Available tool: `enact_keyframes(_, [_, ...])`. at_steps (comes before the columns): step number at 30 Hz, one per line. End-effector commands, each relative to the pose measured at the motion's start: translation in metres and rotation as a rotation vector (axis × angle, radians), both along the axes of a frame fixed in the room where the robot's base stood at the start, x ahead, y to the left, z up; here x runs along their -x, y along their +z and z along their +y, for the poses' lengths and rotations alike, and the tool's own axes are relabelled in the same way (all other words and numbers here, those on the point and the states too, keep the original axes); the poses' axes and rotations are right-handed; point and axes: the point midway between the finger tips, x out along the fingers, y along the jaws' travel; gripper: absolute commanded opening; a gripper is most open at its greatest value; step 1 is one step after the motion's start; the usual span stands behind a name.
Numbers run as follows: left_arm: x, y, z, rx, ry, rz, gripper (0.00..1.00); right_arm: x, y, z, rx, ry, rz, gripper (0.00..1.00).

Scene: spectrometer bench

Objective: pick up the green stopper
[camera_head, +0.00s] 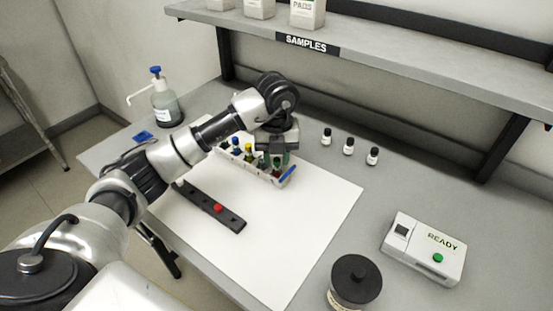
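The white rack (262,179) stands on the white sheet and holds several vials with coloured stoppers, blue and yellow ones showing at its left part. My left gripper (276,160) points down over the right part of the rack. Dark green shows at and between its fingers, where the green stopper (277,163) seems to be. The gripper and wrist partly hide it, so I cannot tell whether the fingers are closed on it. My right gripper is not in view.
A black strip (232,219) with a red stopper (218,208) lies in front of the rack. Three black-capped vials (349,146) stand behind right. A white device (424,249) and a black-lidded jar (356,281) are at right. The shelf (400,62) overhangs the back.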

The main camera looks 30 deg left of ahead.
Motion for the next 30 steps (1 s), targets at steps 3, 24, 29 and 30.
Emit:
enact_keyframes(3, [0.000, -0.003, 0.000, 0.001, -0.001, -0.001, 0.32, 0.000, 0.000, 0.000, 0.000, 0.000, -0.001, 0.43])
enact_keyframes(24, [0.000, -0.003, 0.000, 0.001, 0.000, 0.001, 0.00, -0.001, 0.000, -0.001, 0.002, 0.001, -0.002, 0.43])
enact_keyframes(29, [-0.001, 0.004, 0.000, 0.000, 0.000, -0.002, 0.00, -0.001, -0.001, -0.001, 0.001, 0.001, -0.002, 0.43])
enact_keyframes(30, [-0.001, 0.009, 0.000, 0.001, 0.001, -0.004, 0.00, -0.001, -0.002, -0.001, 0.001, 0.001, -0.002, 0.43])
